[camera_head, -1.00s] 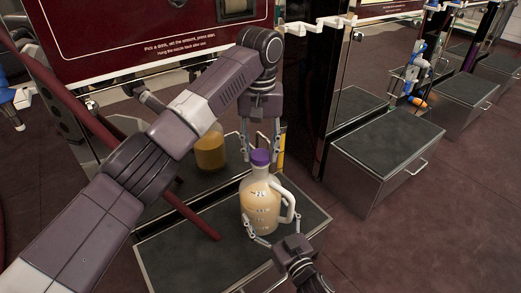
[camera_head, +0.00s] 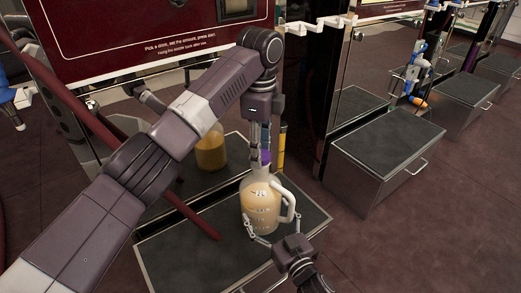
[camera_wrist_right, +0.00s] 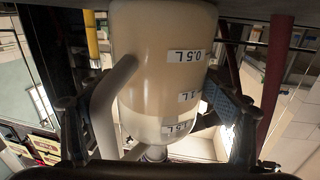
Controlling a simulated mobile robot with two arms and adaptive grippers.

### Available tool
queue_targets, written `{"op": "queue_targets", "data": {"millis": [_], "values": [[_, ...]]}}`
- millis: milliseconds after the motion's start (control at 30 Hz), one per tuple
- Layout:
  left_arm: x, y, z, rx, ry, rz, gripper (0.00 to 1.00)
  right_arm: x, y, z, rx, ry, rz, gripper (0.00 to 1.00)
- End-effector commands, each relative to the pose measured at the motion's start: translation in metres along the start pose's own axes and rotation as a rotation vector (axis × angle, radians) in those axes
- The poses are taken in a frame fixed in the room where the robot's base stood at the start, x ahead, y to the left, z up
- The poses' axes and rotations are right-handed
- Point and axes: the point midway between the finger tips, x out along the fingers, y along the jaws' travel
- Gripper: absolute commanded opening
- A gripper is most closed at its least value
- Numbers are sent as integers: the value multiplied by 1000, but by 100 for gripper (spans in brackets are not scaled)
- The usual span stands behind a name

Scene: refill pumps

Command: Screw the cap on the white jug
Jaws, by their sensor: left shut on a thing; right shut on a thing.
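The white jug (camera_head: 260,203), translucent with a white handle and full of pale tan liquid, stands upright on a dark-topped platform. It also shows upside down in the right wrist view (camera_wrist_right: 165,60), with volume labels on its side. The purple cap (camera_head: 264,157) is at the jug's mouth; whether it is threaded on cannot be told. My left gripper (camera_head: 260,150) points down from above, its fingers closed on the cap and partly hiding it. My right gripper (camera_head: 268,225) is shut around the jug's body from the front, with a finger on each side (camera_wrist_right: 158,108).
The platform (camera_head: 180,262) has a bare top left of the jug. A dark red bar (camera_head: 190,213) slants across it. An amber jug shape (camera_head: 210,152) shows behind, perhaps a reflection. A yellow-topped post (camera_head: 282,145) stands close behind my left gripper. More platforms (camera_head: 390,145) stand at right.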

Motion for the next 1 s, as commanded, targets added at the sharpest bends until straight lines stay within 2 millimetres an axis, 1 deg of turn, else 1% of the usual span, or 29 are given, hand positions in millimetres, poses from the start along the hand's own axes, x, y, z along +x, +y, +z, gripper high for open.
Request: {"op": "queue_targets", "data": {"millis": [33,100,167,300,333,500,767,833,933,1000], "values": [[0,0,0,80,0,-1,10,1,-2,-1,0,3,-3,14],[0,0,0,187,1,-1,10,1,-2,-1,-1,3,-3,14],[0,0,0,263,1,-1,10,1,-2,-1,-1,3,-3,14],[0,0,0,249,1,-1,10,1,-2,-1,-1,3,-3,14],[0,0,-1,249,1,-1,41,1,-2,-1,-1,3,-3,14],[0,0,0,248,1,-1,59,1,-2,-1,-1,3,-3,14],[0,0,0,247,1,-1,59,1,-1,-1,0,3,-3,14],[-3,0,0,247,1,-2,59,1,-1,-2,0,3,-3,14],[-14,-1,0,246,0,-4,59,1,-1,-2,0,3,-2,14],[-26,-1,-1,246,0,-3,59,1,-1,-2,0,3,-2,14]]}}
